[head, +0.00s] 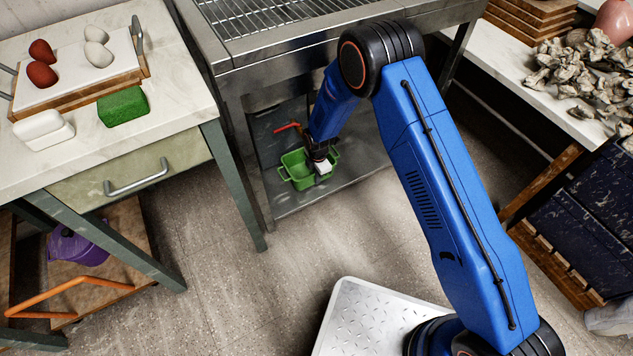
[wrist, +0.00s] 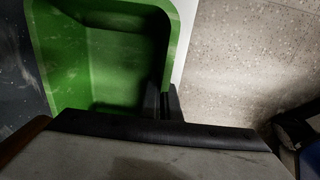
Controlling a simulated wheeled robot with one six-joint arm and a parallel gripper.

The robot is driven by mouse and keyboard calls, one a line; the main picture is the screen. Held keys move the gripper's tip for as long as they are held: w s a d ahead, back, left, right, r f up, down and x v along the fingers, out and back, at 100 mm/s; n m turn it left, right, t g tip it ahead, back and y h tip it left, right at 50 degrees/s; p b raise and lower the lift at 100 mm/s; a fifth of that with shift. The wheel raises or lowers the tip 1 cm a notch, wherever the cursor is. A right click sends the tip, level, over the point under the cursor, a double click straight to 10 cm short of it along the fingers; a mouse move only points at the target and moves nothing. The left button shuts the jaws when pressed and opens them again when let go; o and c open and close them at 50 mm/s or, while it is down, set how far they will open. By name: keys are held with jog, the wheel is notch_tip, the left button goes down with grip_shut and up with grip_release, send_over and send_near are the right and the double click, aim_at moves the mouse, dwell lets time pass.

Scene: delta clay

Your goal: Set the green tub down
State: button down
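The green tub (head: 296,174) is an open box with small handles, at the lower metal shelf (head: 345,174) under the steel sink stand. It looks upright and level. I cannot tell whether its base touches the shelf. My gripper (head: 321,166) reaches down to the tub's right side. In the wrist view the empty tub (wrist: 110,50) fills the upper left. The two dark fingertips of my gripper (wrist: 162,102) are close together at its wall, one inside and one outside, apparently pinching it. The tub's near end is hidden behind the gripper body.
The steel sink stand (head: 240,80) overhangs the shelf, and its legs frame the space. A red handle-like bar (head: 288,127) is behind the tub. A counter (head: 185,108) with a drawer stands at left. Open speckled floor (head: 235,285) lies in front.

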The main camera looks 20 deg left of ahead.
notch_tip(320, 180, down, 3)
jog(key=shift+f, duration=0.15)
jog(key=shift+w+a+f, duration=0.1)
jog(key=shift+a+f, duration=0.05)
jog(key=shift+f, duration=0.1)
jog(key=c, duration=2)
grip_release()
jog(key=r, duration=1.2)
jog(key=shift+d+r, duration=0.1)
jog(key=shift+d, duration=0.15)
jog(key=shift+s, duration=0.25)
